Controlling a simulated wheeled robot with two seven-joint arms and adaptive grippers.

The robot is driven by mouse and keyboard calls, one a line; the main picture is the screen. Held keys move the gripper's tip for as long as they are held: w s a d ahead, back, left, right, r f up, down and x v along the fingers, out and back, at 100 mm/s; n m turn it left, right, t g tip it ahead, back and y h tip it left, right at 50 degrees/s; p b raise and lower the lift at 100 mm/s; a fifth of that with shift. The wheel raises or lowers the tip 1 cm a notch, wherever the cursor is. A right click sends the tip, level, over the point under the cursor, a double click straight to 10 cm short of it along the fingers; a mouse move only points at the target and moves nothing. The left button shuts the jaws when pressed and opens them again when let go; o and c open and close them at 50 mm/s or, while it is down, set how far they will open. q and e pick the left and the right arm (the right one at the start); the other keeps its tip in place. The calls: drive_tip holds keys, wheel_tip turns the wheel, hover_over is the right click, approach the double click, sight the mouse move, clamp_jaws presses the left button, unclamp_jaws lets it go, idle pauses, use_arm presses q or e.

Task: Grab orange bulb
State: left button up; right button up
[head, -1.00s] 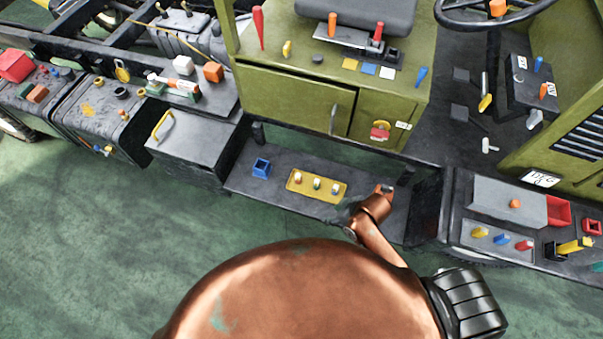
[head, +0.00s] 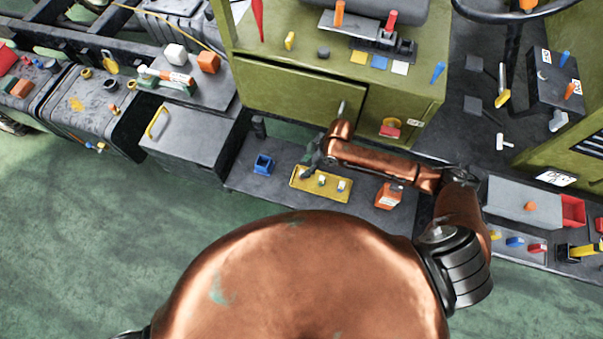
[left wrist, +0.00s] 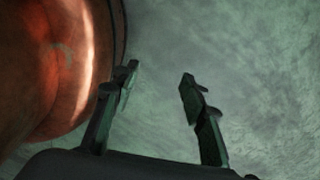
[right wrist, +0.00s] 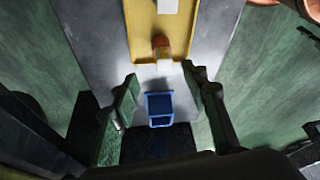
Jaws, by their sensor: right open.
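The orange bulb (right wrist: 160,41) with its white base stands at the near end of the yellow tray (right wrist: 144,32) in the right wrist view. In the head view the yellow tray (head: 333,193) lies on the low dark step, and my right gripper (head: 309,161) is over its left end, covering the orange bulb there. In the right wrist view my right gripper (right wrist: 160,79) is open and empty, with the orange bulb beyond its fingertips. My left gripper (left wrist: 160,73) is open and empty over the green floor.
A blue bin (head: 263,165) stands left of the tray and shows between my right fingers in the right wrist view (right wrist: 159,108). An orange box (head: 389,195) stands right of the tray. Other bulbs (head: 341,185) are on the tray. The green cabinet (head: 290,92) rises behind.

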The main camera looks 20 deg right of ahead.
sight(302, 172)
drive_tip(key=shift+f, duration=0.3)
drive_tip(key=x, duration=0.3)
drive_tip(key=b+x, duration=0.1)
drive_tip(key=shift+s+f, duration=0.25)
drive_tip(key=shift+s, duration=0.15)
drive_tip(key=shift+a+f, duration=0.1)
drive_tip(key=shift+f, duration=0.1)
drive_tip(key=shift+r, duration=0.1)
drive_tip(key=c, duration=0.5)
use_arm(q)
drive_tip(key=shift+w+f, duration=0.45)
drive_tip(key=shift+f, duration=0.2)
use_arm(e)
clamp_jaws()
